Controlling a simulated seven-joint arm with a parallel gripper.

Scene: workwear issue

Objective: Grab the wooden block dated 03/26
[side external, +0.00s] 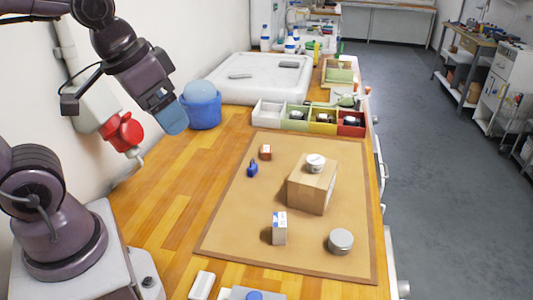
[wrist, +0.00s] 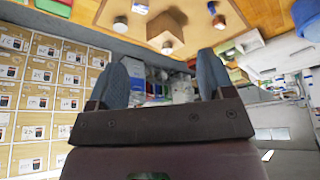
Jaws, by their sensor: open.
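A small reddish-brown block (side external: 265,152), possibly wooden, lies at the back left of the brown mat (side external: 225,225). No 03/26 date is readable on anything. A cardboard box (side external: 312,190) stands on the mat with a round white-lidded tin (side external: 316,161) on top; the box also shows in the wrist view (wrist: 158,27). My gripper (side external: 173,122) is raised above the left side of the table, well away from the mat's objects. In the wrist view, its two blue-grey fingers (wrist: 162,62) stand apart with nothing between them.
A blue bottle (side external: 252,169), a white-and-blue carton (side external: 280,229) and a silver tin (side external: 340,241) stand on the mat. The mat's left front is clear.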

